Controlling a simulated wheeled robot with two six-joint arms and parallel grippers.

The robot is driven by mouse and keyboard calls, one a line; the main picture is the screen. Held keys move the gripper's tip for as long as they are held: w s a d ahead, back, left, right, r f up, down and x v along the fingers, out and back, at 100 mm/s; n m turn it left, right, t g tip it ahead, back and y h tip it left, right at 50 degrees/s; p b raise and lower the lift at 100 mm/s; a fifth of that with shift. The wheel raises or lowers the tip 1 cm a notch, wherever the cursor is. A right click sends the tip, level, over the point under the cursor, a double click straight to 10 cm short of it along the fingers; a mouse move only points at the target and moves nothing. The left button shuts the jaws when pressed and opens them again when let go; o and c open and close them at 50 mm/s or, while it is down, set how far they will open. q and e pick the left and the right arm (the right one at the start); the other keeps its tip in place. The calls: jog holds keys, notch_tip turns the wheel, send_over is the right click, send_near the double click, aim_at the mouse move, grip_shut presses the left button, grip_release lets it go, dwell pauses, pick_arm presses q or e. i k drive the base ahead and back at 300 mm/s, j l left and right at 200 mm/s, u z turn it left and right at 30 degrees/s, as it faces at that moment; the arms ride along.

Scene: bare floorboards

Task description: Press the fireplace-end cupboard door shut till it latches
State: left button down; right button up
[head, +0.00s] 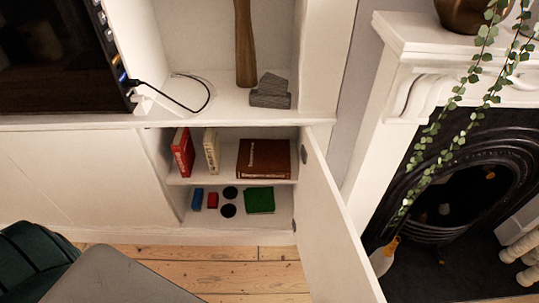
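The fireplace-end cupboard door (333,225) is white and stands wide open in the head view. It is hinged at the right side of the cupboard (172,213) and swings out toward the camera, its lower end cut off by the frame edge. Two dark round hinges show on its inner side. The cupboard's inside is in plain view, with one shelf (225,178). Neither of my grippers is in view, and nothing touches the visible part of the door.
Books, including a brown one (263,159), a green item (260,200) and small blue, red and black items sit inside the cupboard. The fireplace (455,180) stands right of the door. A dark green upholstered seat (35,258) is lower left. Floorboards (215,272) before the cupboard look clear.

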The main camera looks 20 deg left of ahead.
aim_at(337, 267)
jog(key=k+j+z, duration=0.15)
jog(key=z, duration=0.25)
jog(key=k+j+z, duration=0.15)
jog(key=z, duration=0.2)
jog(key=k+j+z, duration=0.2)
jog(key=z, duration=0.2)
